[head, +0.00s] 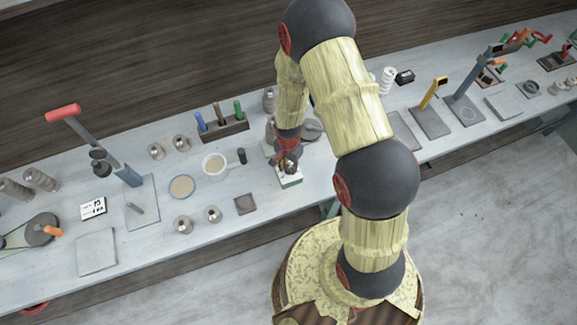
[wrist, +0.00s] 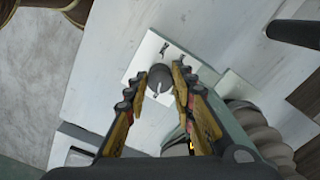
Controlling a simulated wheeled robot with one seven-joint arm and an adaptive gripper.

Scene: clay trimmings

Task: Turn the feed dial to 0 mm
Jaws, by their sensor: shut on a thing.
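The feed dial (wrist: 160,78) is a dark grey round knob on a white plate (wrist: 142,60) with small dark marks in the wrist view. A light pointer mark shows on the knob, but the scale is too small to read. My gripper (wrist: 165,80) is shut on the knob, with one finger on each side of it. In the head view my gripper (head: 288,165) reaches down to the small white-topped box (head: 290,181) near the bench's front edge. There my fingers mostly hide the dial.
A cup (head: 215,165), a round tan disc (head: 182,187) and a dark square tile (head: 245,204) lie to the left on the bench. A rack of coloured-handled tools (head: 222,127) stands behind. In the wrist view, ribbed grey spools (wrist: 262,135) stand close to my gripper.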

